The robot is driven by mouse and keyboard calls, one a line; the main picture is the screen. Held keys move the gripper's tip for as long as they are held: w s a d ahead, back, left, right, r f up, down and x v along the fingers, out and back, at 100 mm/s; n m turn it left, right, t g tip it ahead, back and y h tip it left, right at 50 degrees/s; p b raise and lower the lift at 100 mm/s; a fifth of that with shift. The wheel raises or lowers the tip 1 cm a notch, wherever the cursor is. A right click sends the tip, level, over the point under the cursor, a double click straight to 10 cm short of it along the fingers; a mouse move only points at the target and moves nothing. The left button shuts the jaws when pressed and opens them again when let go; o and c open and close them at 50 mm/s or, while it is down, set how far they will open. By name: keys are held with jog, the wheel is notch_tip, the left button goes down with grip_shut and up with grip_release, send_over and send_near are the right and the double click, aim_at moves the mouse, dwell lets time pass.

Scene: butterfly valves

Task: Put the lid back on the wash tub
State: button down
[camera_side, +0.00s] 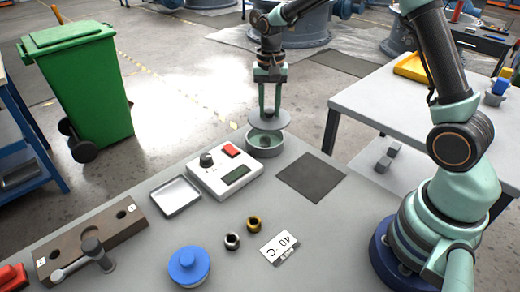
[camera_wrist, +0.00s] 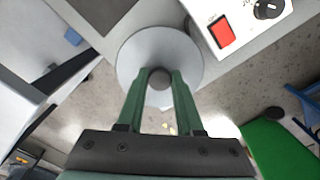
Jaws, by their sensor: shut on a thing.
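My gripper (camera_side: 269,109) points down and is shut on the knob of a round grey lid (camera_side: 278,121). In the wrist view the lid (camera_wrist: 135,50) is a pale disc, with its dark knob (camera_wrist: 160,78) between the fingertips of my gripper (camera_wrist: 160,74). The lid is held slightly tilted, just above the wash tub (camera_side: 266,153). The tub is a low round grey-green bowl at the table's far edge; its near rim and part of its inside show below the lid.
A white control box (camera_side: 224,175) with a red button stands close to the tub on its near left. A dark mat (camera_side: 311,177) lies to the right. A metal tray (camera_side: 175,195), blue lidded pot (camera_side: 188,267), two small rings and a "40 C" card (camera_side: 280,247) are nearer.

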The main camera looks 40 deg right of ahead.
aim_at(265, 125)
jog(key=shift+w+f, duration=0.65)
jog(key=shift+f, duration=2.45)
jog(key=shift+f, duration=0.15)
grip_release()
jog(key=shift+r, duration=2.5)
